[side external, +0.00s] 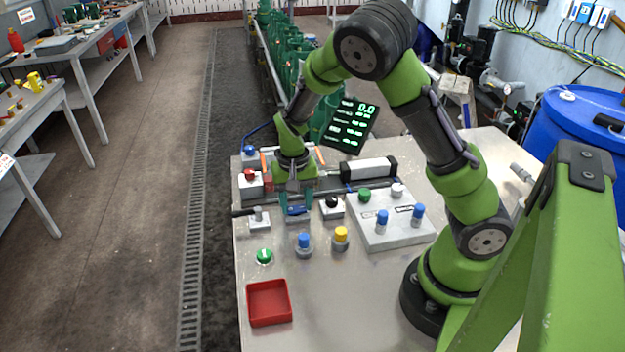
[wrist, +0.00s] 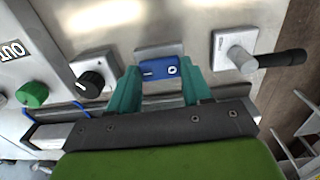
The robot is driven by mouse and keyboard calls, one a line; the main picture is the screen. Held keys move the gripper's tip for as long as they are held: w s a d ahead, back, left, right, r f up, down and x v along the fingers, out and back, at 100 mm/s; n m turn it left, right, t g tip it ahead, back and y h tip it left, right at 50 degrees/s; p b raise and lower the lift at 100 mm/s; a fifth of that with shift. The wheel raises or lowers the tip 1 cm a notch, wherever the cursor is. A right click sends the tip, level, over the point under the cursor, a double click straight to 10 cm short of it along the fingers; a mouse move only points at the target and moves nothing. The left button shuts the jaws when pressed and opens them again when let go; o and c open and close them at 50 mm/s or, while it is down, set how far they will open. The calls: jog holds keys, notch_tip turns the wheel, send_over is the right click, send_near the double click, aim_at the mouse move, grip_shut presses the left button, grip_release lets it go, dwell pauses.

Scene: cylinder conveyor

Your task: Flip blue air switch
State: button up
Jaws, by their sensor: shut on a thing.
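The blue air switch (wrist: 158,72) is a small blue rocker with white markings, a round mark at its right end in the wrist view. It sits on a grey block, and it also shows in the side view (side external: 297,211). My gripper (wrist: 163,70) has one teal finger on each side of the switch, closed against its two ends. In the side view my gripper (side external: 296,204) points down at the switch from behind. The contact faces are hidden by the fingers.
Beside the switch are a black knob (side external: 332,202) and a black-handled lever (side external: 258,216). A red tray (side external: 269,302) lies at the table's front left. A control box (side external: 390,232) stands right.

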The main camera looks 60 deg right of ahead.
jog(key=shift+w+a+g+h, duration=0.25)
jog(key=shift+g+h, duration=0.55)
jog(key=o, duration=1.1)
jog(key=shift+c, duration=0.2)
jog(key=v, duration=1.7)
jog(key=shift+w+f, duration=0.1)
